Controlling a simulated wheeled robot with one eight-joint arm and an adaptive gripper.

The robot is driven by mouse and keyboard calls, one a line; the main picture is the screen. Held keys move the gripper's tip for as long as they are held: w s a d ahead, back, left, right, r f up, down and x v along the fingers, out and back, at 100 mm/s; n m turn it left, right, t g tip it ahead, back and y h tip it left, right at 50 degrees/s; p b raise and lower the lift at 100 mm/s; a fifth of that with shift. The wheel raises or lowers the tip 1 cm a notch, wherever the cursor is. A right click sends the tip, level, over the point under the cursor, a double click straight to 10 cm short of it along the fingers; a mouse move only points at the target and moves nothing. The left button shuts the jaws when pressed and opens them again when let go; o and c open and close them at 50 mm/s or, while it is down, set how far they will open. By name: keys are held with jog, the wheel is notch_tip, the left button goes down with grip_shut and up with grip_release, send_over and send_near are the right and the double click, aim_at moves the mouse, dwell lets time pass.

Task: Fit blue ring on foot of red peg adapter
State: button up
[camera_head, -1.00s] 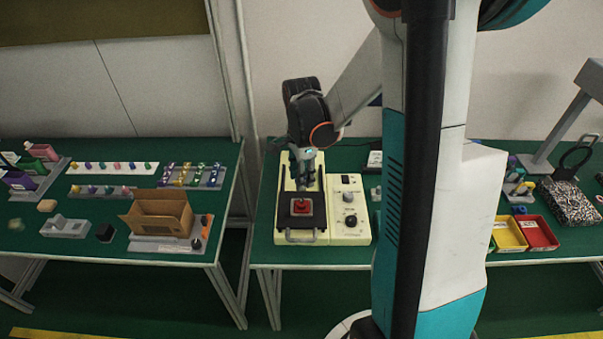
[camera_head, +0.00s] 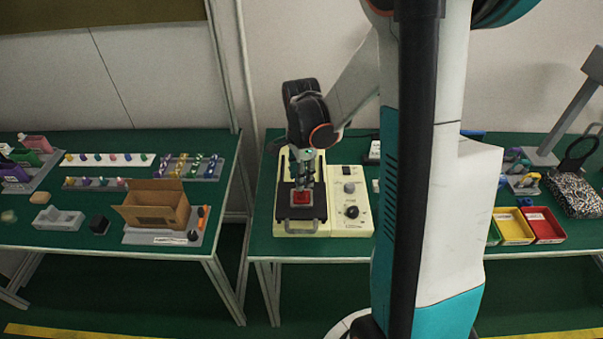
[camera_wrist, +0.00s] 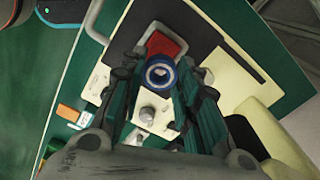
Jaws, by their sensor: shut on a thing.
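The red peg adapter (camera_head: 302,198) sits on the black plate of the cream machine. Its red block also shows in the wrist view (camera_wrist: 168,44). My gripper (camera_head: 304,184) points down, close above the adapter, with its fingertips near the red block in the head view. In the wrist view my gripper (camera_wrist: 160,80) is shut on the blue ring (camera_wrist: 160,73), which has a pale centre and partly covers the red block. I cannot tell whether the ring touches the adapter or is around its foot. The peg is hidden or cannot be made out.
The cream machine (camera_head: 351,233) has a knob panel at right and a front handle (camera_head: 300,225). Yellow (camera_head: 514,228) and red (camera_head: 543,226) bins stand on the right. A cardboard box (camera_head: 155,208) stands on the left table, across a gap.

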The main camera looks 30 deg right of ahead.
jog(key=shift+f, duration=0.6)
jog(key=shift+f+b, duration=1.6)
jog(key=shift+b, duration=0.25)
dwell(1.3)
jog(key=o, duration=1)
jog(key=shift+o, duration=0.2)
notch_tip(320, 180, up, 12)
